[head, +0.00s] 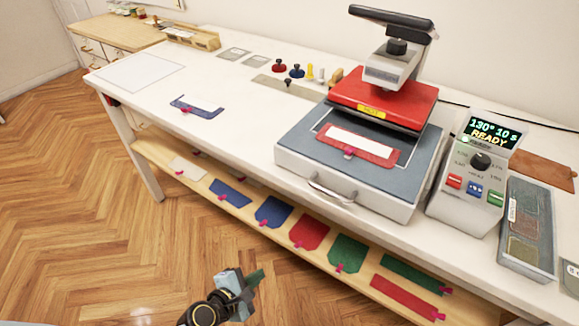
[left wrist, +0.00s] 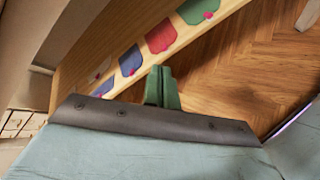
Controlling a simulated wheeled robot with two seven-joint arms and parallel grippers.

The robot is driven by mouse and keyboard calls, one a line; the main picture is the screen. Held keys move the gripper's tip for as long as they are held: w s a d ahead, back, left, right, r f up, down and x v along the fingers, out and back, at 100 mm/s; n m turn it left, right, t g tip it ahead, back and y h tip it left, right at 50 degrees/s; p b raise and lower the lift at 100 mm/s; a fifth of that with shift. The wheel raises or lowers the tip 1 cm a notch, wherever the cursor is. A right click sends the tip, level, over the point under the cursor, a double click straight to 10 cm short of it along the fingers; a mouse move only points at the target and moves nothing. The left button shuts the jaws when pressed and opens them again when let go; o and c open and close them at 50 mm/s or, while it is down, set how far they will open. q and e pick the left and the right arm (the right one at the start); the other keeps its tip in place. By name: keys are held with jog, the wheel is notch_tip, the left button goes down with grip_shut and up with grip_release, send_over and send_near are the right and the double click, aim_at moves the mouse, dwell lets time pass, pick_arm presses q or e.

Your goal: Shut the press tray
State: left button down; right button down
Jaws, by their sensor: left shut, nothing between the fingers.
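The press tray (head: 300,150) has a blue-grey top, a white front and a metal handle (head: 330,195). It sticks out in front of the red press plate (head: 385,98), on the table. A red piece with a white strip (head: 358,143) lies on the tray, with a small pink tab at its front edge. My left gripper (head: 257,276) is below and in front of the tray, over the floor, apart from the handle. Its green fingers (left wrist: 162,86) are together and empty in the left wrist view. My right gripper is not in view.
A lower shelf (head: 180,150) under the table holds several coloured cloth pieces. A control box (head: 470,165) reading "130° 10 s READY" stands right of the press, beside a grey case (head: 527,235). Floor (head: 110,235) in front of the shelf is clear.

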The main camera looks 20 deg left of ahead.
pick_arm(q)
jog(key=w+r+n+t, duration=0.4)
jog(key=r+n, duration=0.2)
jog(key=r, duration=0.7)
jog(key=n+t+h, duration=0.1)
jog(key=n+t, duration=0.1)
jog(key=n, duration=0.2)
send_near(296, 163)
jog(key=p+x, duration=0.1)
jog(key=x, duration=0.5)
jog(key=shift+w+d+p, duration=0.1)
jog(key=shift+w+p, duration=0.3)
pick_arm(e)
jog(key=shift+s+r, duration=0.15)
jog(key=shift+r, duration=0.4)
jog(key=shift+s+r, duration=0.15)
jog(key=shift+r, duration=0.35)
